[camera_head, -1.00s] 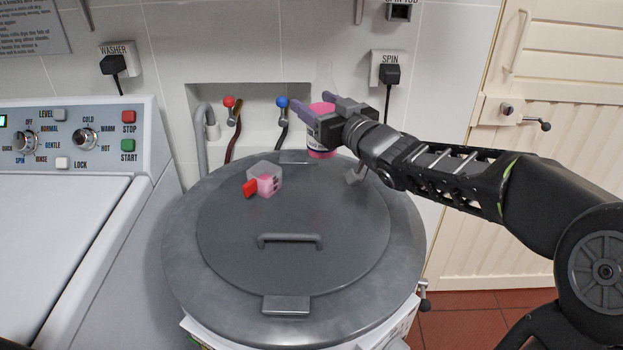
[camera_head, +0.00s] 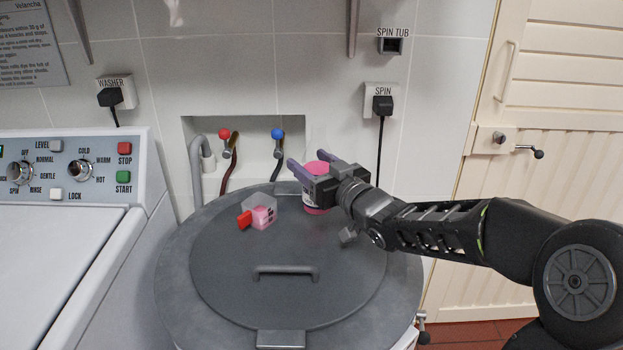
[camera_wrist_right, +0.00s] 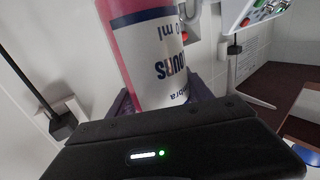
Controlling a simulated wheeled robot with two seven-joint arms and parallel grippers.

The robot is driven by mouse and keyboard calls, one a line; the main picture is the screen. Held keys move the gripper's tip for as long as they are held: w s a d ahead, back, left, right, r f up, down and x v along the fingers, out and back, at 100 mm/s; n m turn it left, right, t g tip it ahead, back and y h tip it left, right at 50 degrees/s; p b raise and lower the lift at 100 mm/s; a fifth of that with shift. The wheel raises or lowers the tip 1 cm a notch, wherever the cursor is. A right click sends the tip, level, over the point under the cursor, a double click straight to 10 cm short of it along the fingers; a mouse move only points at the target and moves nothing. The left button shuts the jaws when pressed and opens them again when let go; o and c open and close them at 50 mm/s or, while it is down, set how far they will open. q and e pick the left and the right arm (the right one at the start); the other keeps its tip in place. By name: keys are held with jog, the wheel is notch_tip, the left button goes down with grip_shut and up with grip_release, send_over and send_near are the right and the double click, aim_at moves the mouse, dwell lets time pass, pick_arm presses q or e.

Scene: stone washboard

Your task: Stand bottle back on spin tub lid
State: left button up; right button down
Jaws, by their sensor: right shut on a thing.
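The bottle (camera_head: 315,201) is pink with a pale label. It looks upright over the back right part of the grey spin tub lid (camera_head: 230,275). My right gripper (camera_head: 309,163) is shut on it, with purple fingers either side of its upper part. The bottle's base is close to the lid; I cannot tell whether it touches. In the right wrist view the bottle (camera_wrist_right: 150,55) fills the space between the fingers, its label lettering upside down. My left gripper is not in view.
A clear cup with pink contents and a red handle (camera_head: 261,215) sits on the lid, left of the bottle. The lid's bar handle (camera_head: 286,271) is in front. Red and blue taps stand in the wall recess behind (camera_head: 255,130). The washer (camera_head: 60,260) is at left.

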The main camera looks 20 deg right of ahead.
jog(key=shift+f, duration=1.8)
jog(key=shift+f, duration=0.1)
jog(key=shift+c, duration=2.2)
grip_release()
jog(key=shift+f+b, duration=0.1)
jog(key=shift+b, duration=0.2)
jog(key=s+d, duration=0.1)
jog(key=s, duration=1.1)
jog(key=shift+d, duration=0.3)
